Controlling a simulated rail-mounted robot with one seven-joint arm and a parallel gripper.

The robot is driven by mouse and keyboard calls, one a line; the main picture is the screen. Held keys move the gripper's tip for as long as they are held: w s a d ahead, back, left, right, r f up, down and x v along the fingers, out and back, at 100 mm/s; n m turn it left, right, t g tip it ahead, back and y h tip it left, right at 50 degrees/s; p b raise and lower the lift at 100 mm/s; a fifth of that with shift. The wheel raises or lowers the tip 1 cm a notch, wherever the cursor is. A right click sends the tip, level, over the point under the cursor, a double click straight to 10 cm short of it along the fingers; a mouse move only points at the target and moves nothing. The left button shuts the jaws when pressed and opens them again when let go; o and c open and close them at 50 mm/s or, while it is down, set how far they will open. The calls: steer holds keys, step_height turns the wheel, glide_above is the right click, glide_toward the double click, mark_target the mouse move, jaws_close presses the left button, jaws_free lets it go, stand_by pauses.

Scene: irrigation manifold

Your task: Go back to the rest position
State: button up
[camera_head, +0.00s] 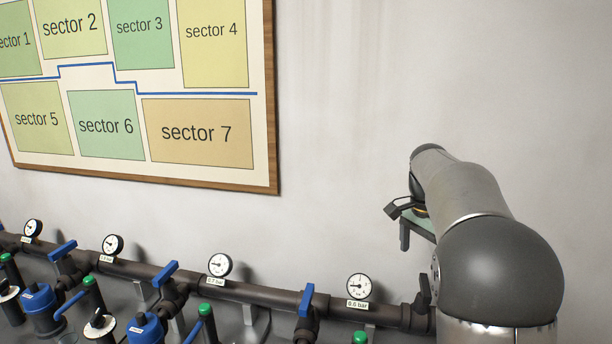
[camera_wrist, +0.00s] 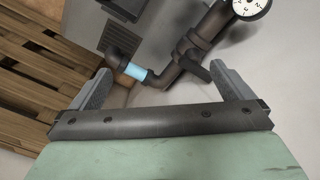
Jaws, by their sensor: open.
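My gripper (camera_wrist: 162,88) is open and empty in the wrist view, its two grey fingers spread wide apart. Beyond and between the fingers, a dark pipe elbow with a light blue section (camera_wrist: 134,72) and part of a pressure gauge (camera_wrist: 250,6) show. In the head view my gripper (camera_head: 400,222) shows at the right, raised above the manifold pipe (camera_head: 262,295) and in front of the pale wall. It is partly hidden behind my arm there. No contact between it and anything else shows.
Several gauges, one of them the rightmost gauge (camera_head: 359,286), stand on the pipe. Blue-handled valves (camera_head: 306,302) and green-capped parts (camera_head: 204,310) line the front. A sector board (camera_head: 205,177) hangs on the wall. A wooden pallet (camera_wrist: 40,62) lies at left in the wrist view.

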steer(key=s+a+f+n, duration=0.3)
steer(key=s+f+n, duration=0.1)
steer(key=s, duration=0.6)
steer(key=s+a+f+n, duration=0.4)
steer(key=s, duration=0.6)
steer(key=s+a+f+n+y, duration=0.1)
steer(key=s+a+f+n, duration=0.3)
steer(key=s, duration=0.6)
steer(key=shift+s+a+n+t, duration=0.15)
steer(key=shift+s+n+t, duration=0.1)
steer(key=shift+n+t, duration=0.2)
